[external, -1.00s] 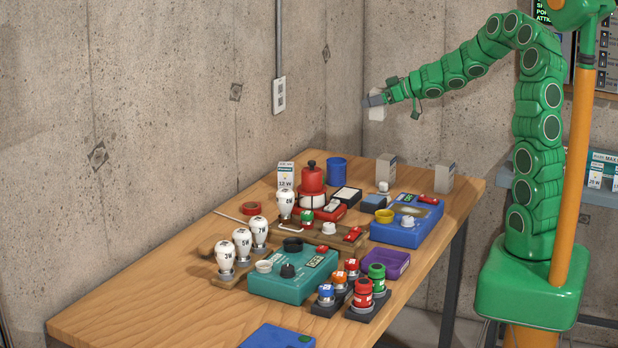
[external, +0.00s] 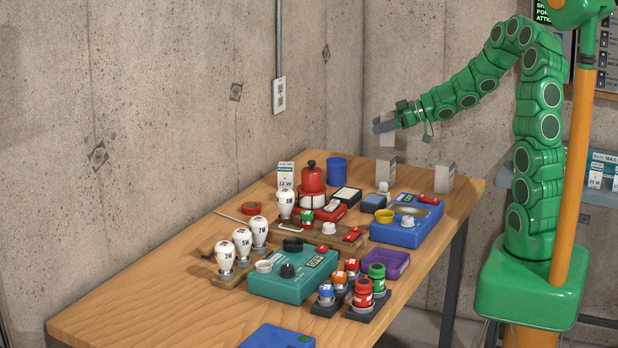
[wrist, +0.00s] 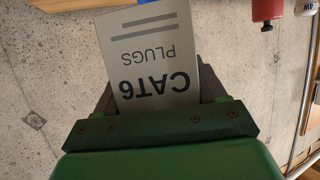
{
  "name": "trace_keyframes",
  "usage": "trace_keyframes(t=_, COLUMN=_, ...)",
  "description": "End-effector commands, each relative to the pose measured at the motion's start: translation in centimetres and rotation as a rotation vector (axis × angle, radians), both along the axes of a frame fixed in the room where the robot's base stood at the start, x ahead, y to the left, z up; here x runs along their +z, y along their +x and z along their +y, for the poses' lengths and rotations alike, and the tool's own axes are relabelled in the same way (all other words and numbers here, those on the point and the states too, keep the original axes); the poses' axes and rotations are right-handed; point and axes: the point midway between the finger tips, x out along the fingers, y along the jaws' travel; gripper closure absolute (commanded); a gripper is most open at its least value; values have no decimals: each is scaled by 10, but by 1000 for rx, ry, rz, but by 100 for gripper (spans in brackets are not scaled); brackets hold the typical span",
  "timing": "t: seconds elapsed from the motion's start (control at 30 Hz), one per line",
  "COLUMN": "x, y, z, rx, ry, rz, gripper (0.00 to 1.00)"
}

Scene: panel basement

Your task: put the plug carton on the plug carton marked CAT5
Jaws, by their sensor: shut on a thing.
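My gripper (external: 384,126) is shut on a grey plug carton (external: 387,136), held in the air above the table's far end. In the wrist view the held carton (wrist: 150,62) reads CAT6 PLUGS, upside down in the picture. Two similar grey cartons stand upright on the table: one (external: 386,173) below the held carton in the picture, the other (external: 444,179) to its right, near the table's right edge. Their print is too small to read, so I cannot tell which is marked CAT5. The held carton is apart from both.
A white bulb-like item (external: 383,187) stands by the nearer carton's front. A blue box (external: 407,228), a blue cup (external: 337,170) and a red canister (external: 312,178) are around. The wooden table (external: 140,300) is crowded mid-table; its front left is clear. A concrete wall stands behind.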

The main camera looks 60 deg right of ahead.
Motion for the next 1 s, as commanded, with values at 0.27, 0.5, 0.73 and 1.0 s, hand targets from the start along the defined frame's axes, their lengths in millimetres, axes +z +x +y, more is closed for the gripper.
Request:
trace_keyframes(t=0.27, x=-15, y=0, z=0, rx=0, ry=0, rz=1, gripper=64)
trace_keyframes(t=0.5, x=-36, y=0, z=0, rx=-1, ry=0, rz=0, gripper=64)
trace_keyframes(t=0.73, x=-42, y=0, z=-1, rx=-1, ry=-3, rz=1, gripper=64)
trace_keyframes(t=1.0, x=-43, y=0, z=0, rx=-1, ry=-3, rz=1, gripper=64)
